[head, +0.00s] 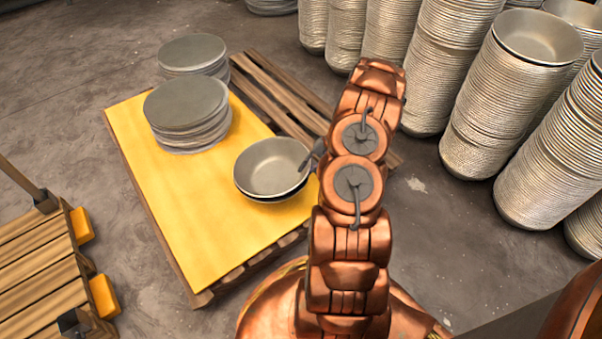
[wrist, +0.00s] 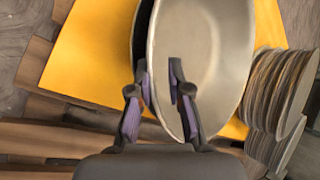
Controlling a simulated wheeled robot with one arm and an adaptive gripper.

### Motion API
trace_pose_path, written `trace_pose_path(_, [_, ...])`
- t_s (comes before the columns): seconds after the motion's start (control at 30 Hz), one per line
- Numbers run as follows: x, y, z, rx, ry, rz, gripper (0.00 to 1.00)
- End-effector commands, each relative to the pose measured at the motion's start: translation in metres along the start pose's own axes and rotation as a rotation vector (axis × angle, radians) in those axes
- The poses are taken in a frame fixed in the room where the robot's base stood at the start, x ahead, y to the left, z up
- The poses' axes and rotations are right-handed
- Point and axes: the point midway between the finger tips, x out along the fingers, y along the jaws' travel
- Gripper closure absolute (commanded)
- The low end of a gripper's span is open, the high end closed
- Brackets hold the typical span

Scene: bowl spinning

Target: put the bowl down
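A silver metal bowl (head: 272,166) is at the right edge of the yellow sheet (head: 190,225), with its opening facing up. A dark rim shows just beneath it, which looks like a second bowl under it. My gripper (head: 307,160) is at the bowl's right rim, partly hidden by my arm. In the wrist view my gripper (wrist: 160,82) straddles the rim of the bowl (wrist: 215,55), one finger inside and one outside. A visible gap is left between the fingers, so it looks open. Contact between the bowl and what is under it is hidden.
A stack of grey discs (head: 187,110) stands on the sheet, with another stack (head: 193,55) behind it. The sheet covers a wooden pallet; a bare pallet (head: 275,95) is behind. Tall bowl stacks (head: 490,110) line the right. The sheet's front left is clear.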

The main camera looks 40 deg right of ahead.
Motion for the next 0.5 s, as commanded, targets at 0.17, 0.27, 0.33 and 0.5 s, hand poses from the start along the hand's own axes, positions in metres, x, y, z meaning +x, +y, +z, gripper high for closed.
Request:
trace_pose_path(0.17, [-0.039,-0.003,0.001,0.0,0.0,0.0,0.83])
trace_pose_path(0.27, [-0.056,-0.002,0.001,-0.001,0.001,-0.001,0.83])
trace_pose_path(0.33, [-0.066,-0.002,0.001,-0.001,-0.001,-0.001,0.83])
trace_pose_path(0.5, [-0.08,-0.001,0.001,0.0,-0.001,0.001,0.83])
